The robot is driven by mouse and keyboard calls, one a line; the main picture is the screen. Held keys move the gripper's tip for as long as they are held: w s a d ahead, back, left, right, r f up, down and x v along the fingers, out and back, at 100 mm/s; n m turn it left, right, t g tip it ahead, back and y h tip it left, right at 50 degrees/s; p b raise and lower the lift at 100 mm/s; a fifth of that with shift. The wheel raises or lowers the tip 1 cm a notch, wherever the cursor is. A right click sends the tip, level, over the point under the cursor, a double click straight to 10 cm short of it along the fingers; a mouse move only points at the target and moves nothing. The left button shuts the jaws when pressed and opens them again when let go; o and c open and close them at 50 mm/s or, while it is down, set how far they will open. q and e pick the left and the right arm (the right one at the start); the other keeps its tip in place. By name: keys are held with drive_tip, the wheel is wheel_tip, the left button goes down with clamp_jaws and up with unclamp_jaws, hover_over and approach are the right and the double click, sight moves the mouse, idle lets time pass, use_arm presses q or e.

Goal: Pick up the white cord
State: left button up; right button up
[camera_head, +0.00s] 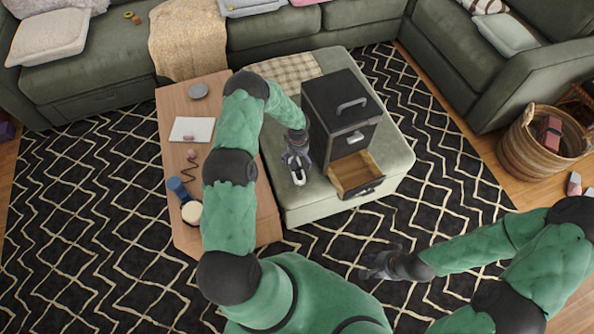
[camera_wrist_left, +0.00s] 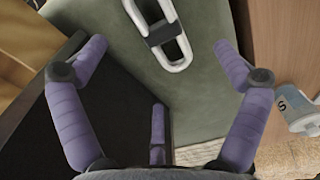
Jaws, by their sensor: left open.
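The white cord (camera_head: 298,177) is a coiled white loop with a dark band around its middle. It lies on the green ottoman (camera_head: 305,212), left of the dark box, and shows at the top of the left wrist view (camera_wrist_left: 176,50). My left gripper (camera_head: 292,160) is over the ottoman right by the cord. In the left wrist view its purple fingers (camera_wrist_left: 160,70) are spread, with nothing between them held. My right gripper (camera_head: 378,265) is low over the rug, away from the cord; its fingers are too small to read.
A dark box (camera_head: 325,95) with a handle and an open wooden drawer (camera_head: 355,172) stands right of the left gripper. A wooden table (camera_head: 180,105) on the left holds a can (camera_head: 198,91), notepad (camera_head: 192,129), blue cup (camera_head: 177,187) and round pale item (camera_head: 191,211).

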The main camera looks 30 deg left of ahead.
sight(299, 168)
use_arm(q)
wheel_tip(299, 168, down, 3)
drive_tip(key=shift+r, duration=0.15)
drive_tip(key=f, duration=0.1)
drive_tip(key=f+b, duration=0.2)
drive_tip(key=f, duration=0.1)
drive_tip(key=shift+w+d, duration=0.1)
drive_tip(key=shift+d, duration=0.2)
drive_tip(key=shift+f+b, duration=0.35)
drive_tip(key=shift+f, duration=0.25)
drive_tip(key=shift+c, duration=0.2)
drive_tip(key=c, duration=1.2)
